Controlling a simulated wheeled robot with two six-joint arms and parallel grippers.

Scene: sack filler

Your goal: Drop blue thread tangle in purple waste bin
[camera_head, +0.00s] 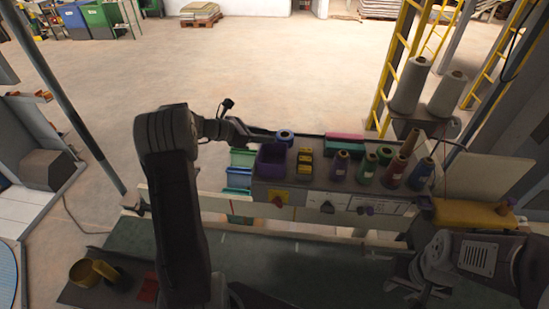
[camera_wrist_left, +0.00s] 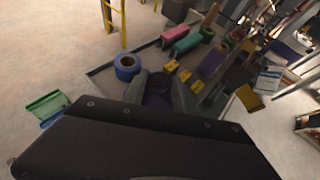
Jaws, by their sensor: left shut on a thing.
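The purple waste bin (camera_head: 272,161) stands open at the left end of the shelf behind the green bench. My left gripper (camera_head: 242,132) reaches in from the left, close to the bin's back left corner. In the left wrist view my left gripper's fingers (camera_wrist_left: 160,100) straddle a dark purple area (camera_wrist_left: 157,88), apparently the bin beneath them. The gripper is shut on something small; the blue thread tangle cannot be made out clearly. My right gripper (camera_head: 408,284) is low at the right over the bench, and its jaws are unclear.
A blue tape roll (camera_head: 285,137) stands just behind the bin. Yellow blocks (camera_head: 305,160) sit to its right, then several thread cones (camera_head: 365,168). Green and blue trays (camera_head: 238,177) hang at its left. A yellow mug-like object (camera_head: 88,271) is on the bench's left end.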

